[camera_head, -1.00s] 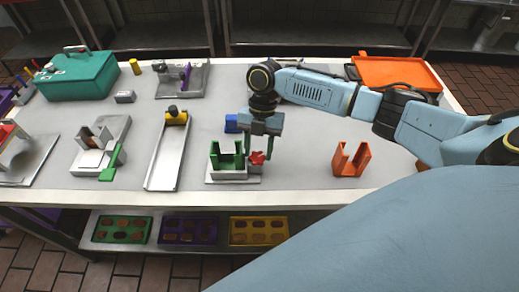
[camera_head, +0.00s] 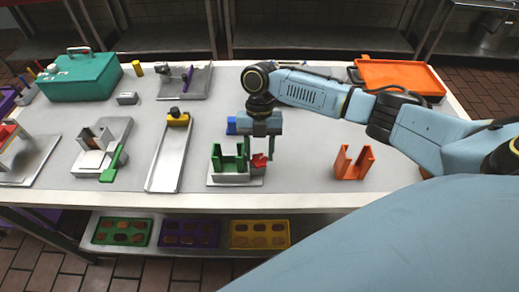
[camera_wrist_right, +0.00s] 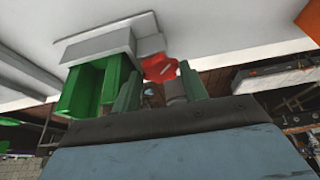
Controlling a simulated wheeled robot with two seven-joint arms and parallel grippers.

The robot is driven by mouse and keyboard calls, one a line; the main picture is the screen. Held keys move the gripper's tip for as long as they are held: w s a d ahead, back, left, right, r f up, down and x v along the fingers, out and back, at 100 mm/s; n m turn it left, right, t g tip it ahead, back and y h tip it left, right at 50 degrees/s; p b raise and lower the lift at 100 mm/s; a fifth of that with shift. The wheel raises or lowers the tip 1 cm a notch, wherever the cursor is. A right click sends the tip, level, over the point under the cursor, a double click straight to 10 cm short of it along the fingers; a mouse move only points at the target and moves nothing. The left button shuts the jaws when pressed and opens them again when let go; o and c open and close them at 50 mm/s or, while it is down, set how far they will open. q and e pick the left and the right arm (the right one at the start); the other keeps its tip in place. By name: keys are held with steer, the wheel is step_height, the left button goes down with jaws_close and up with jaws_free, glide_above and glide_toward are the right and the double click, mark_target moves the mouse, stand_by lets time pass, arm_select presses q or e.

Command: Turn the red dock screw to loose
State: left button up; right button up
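The red dock screw (camera_head: 259,160) is a small lobed knob at the right side of the green dock (camera_head: 230,161), which stands on a light grey base plate (camera_head: 222,181) near the table's front edge. My right gripper (camera_head: 260,155) points down over the screw, its two fingers apart, one on either side of it. In the right wrist view the red screw (camera_wrist_right: 160,67) shows between the open fingers (camera_wrist_right: 163,82), close to their tips. I cannot tell whether they touch it. The green dock (camera_wrist_right: 95,88) is just left of the fingers there. My left gripper is not in view.
A blue block (camera_head: 231,125) stands behind the dock. An orange holder (camera_head: 352,163) is to the right, a metal chute (camera_head: 168,160) to the left. An orange tray (camera_head: 398,76) lies at the back right. Table between dock and orange holder is clear.

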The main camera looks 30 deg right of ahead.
steer(key=o, duration=0.4)
steer(key=shift+s, duration=0.1)
steer(key=shift+w+r+p, duration=0.2)
steer(key=shift+r+p, duration=0.4)
steer(key=shift+r, duration=0.1)
steer(key=p+v, duration=0.1)
steer(key=v, duration=0.1)
steer(key=p+v, duration=0.4)
steer(key=shift+w+d+r, duration=0.15)
steer(key=shift+d+r, duration=0.15)
steer(key=shift+d, duration=0.05)
steer(key=shift+c, duration=0.3)
